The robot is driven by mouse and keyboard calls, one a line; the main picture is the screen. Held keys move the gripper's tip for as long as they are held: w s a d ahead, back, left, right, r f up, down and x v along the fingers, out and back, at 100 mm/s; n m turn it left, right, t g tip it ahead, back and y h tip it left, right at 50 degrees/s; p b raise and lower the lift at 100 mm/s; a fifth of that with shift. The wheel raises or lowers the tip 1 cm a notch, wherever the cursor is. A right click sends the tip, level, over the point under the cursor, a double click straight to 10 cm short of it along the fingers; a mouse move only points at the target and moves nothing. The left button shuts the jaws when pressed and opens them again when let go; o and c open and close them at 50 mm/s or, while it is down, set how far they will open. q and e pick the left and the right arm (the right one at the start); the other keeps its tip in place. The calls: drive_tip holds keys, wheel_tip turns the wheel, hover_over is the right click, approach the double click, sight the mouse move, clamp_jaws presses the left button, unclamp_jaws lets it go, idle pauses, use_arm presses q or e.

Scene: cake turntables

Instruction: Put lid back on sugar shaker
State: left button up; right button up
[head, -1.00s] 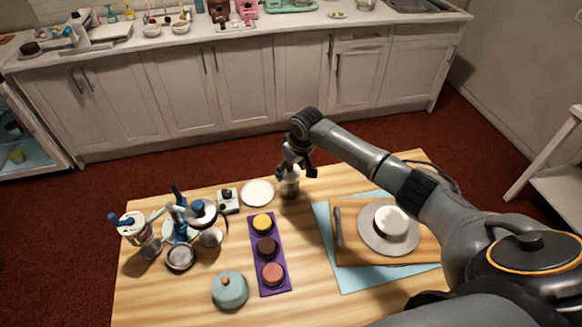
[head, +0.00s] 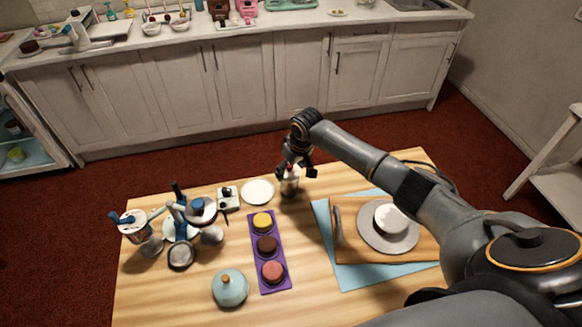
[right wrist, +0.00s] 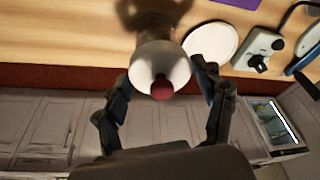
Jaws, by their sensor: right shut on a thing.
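The sugar shaker (head: 290,188) stands upright near the far edge of the wooden table, right of a white plate. My right gripper (head: 297,168) is just above it, pointing down. In the right wrist view, the pale, cone-shaped lid with a red tip (right wrist: 161,88) sits between the two fingers of my right gripper (right wrist: 163,78), which are shut on it. The shaker's body is mostly hidden behind the lid there. I cannot tell whether the lid is seated on the body or held slightly above it. My left gripper is not in view.
A white plate (head: 258,192) and a small scale-like device (head: 228,199) are left of the shaker. A purple tray (head: 282,284) with three small cakes lies nearer. A cutting board (head: 350,256) with a cake turntable is at right. Sieves and tools crowd the left.

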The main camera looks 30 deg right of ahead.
drive_tip(key=shift+f, duration=0.1)
idle(0.6)
drive_tip(key=o, duration=0.9)
drive_tip(key=shift+o, duration=0.5)
drive_tip(key=shift+p, duration=0.35)
drive_tip(key=shift+r+p, duration=3.35)
drive_tip(key=shift+r, duration=0.15)
clamp_jaws()
